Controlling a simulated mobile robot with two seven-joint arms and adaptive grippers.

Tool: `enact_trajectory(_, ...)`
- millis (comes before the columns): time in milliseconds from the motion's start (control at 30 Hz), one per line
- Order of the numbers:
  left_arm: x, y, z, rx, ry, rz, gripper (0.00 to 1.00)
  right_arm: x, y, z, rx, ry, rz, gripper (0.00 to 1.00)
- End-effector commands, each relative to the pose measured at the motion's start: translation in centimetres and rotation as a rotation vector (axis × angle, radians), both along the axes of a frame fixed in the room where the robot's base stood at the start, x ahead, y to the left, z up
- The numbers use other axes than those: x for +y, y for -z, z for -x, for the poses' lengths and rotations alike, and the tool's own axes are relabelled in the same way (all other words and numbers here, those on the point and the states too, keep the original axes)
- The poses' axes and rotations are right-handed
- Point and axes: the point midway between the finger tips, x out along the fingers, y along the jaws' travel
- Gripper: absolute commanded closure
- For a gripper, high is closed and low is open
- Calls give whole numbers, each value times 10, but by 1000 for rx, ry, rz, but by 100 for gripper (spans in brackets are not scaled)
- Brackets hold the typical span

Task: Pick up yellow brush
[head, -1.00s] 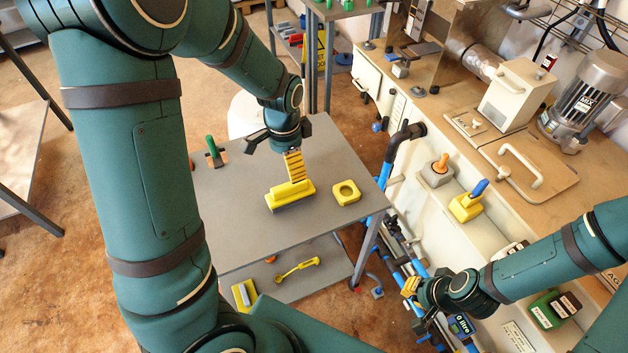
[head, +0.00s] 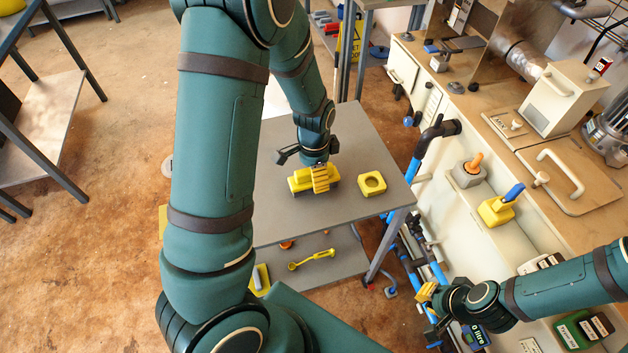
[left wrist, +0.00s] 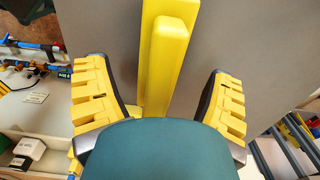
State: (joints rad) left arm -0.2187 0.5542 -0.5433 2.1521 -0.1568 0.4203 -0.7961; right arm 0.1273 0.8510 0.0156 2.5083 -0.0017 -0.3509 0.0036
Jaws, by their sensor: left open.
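The yellow brush (head: 300,181) lies on the grey table (head: 362,137), its block partly hidden by my left gripper in the head view. My left gripper (head: 320,178) is right at the brush, pointing down. In the left wrist view the brush (left wrist: 168,62) runs lengthwise between the open yellow-padded fingers of my left gripper (left wrist: 159,100), with a gap on each side; its lower end is hidden behind the gripper body. My right gripper (head: 431,312) is away from the table, low at the right, with its fingers apart and nothing visible between them.
A yellow block with a round hole (head: 372,182) sits right of the brush. A yellow spoon-like tool (head: 312,259) lies on the lower shelf. Blue pipes (head: 421,160) and a bench with a blue-handled yellow holder (head: 497,208) stand at the right. My left arm hides the table's left part.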

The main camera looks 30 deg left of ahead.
Motion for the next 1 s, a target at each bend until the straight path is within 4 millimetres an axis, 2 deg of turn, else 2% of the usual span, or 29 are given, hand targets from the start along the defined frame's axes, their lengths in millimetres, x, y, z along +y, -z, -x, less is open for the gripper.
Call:
enact_trajectory(33, 0, 12, 1, 3, -1, -1, 17, 0, 6, -1, -2, 1, 0, 100)
enact_trajectory(133, 0, 24, 1, 2, -1, -1, 17, 0, 9, -2, -4, 1, 0, 100)
enact_trajectory(400, 0, 26, 0, -1, 0, 0, 17, 0, 9, -2, -5, 2, 1, 100)
enact_trajectory(467, 0, 26, 0, -1, 0, -1, 35, 0, 9, -2, -5, 2, 1, 100)
enact_trajectory(600, 0, 26, 0, -1, 0, -1, 84, 0, 9, -2, -5, 2, 1, 100)
enact_trajectory(633, 0, 26, 0, -1, 0, -1, 93, 0, 9, -2, -5, 2, 1, 100)
enact_trajectory(867, 0, 26, 0, -1, -1, -1, 95, 0, 9, -2, -5, 2, 1, 100)
enact_trajectory(1000, 0, 18, 0, -2, -1, 1, 95, 0, 6, -1, -4, 1, 0, 100)
